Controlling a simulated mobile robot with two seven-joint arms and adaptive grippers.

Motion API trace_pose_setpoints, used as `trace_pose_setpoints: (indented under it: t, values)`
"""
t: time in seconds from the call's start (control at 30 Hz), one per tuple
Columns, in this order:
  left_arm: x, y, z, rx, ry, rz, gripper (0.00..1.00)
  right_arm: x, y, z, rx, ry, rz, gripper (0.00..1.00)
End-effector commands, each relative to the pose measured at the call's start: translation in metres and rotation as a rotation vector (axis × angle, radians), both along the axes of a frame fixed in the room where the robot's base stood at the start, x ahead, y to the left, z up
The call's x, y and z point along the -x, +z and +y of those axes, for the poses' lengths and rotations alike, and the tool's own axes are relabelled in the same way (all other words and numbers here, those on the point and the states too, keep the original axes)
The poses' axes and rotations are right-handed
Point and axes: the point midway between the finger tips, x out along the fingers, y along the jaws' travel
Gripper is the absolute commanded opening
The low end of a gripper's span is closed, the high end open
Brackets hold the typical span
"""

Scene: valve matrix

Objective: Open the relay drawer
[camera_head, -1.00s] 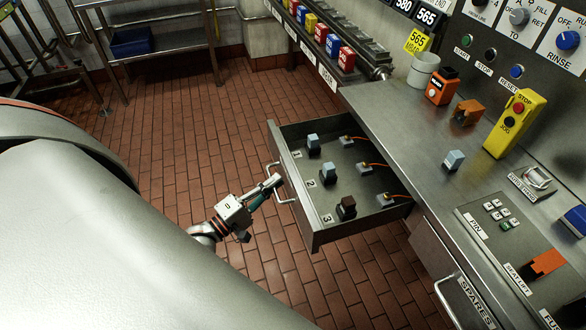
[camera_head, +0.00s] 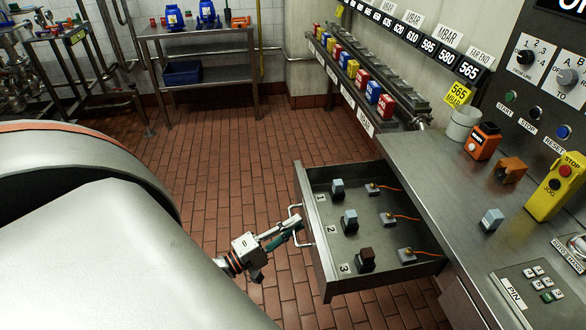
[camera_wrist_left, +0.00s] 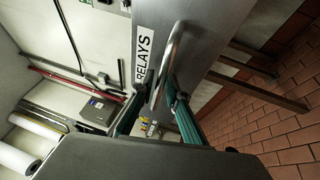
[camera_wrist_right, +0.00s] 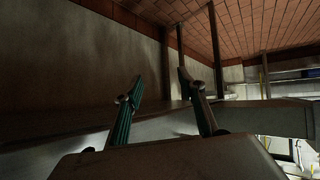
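The relay drawer (camera_head: 318,240) stands pulled well out from under the steel counter, with its inside showing in the head view. It holds several relays beside labels 1, 2 and 3, and sockets with orange wires. Its bar handle (camera_head: 292,222) is on the front face. My right gripper (camera_wrist_right: 160,88) is open and empty in the right wrist view, beside a dark ledge.
The counter (camera_head: 430,175) carries a grey cup (camera_head: 463,123), an orange-black box (camera_head: 482,141), an orange block (camera_head: 510,170) and a yellow stop-jog box (camera_head: 558,187). A shelf table (camera_head: 200,75) stands at the back. The brick floor left of the drawer is clear.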

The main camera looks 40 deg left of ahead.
Motion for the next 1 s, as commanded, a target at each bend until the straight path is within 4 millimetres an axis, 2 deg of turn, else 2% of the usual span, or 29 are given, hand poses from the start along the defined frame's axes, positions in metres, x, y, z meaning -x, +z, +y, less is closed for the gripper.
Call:
trace_pose_setpoints:
  t: [0.17,0.27,0.7,0.83,1.0]
  values:
    - [0.004,-0.001,0.001,0.001,0.000,0.001,0.15,0.000,0.002,-0.001,0.001,0.001,-0.003,0.40]
    - [0.014,-0.003,0.004,-0.001,0.000,0.003,0.15,0.000,0.002,-0.001,0.001,0.001,-0.003,0.40]
    - [0.093,-0.017,0.025,0.000,0.000,0.003,0.15,0.000,0.001,0.000,-0.001,0.000,-0.002,0.40]
    - [0.107,-0.020,0.029,-0.002,0.000,0.003,0.15,0.000,0.001,0.000,-0.001,0.000,-0.002,0.40]
    - [0.114,-0.021,0.031,-0.001,-0.001,0.001,0.15,0.000,0.001,0.000,-0.001,0.000,-0.002,0.40]
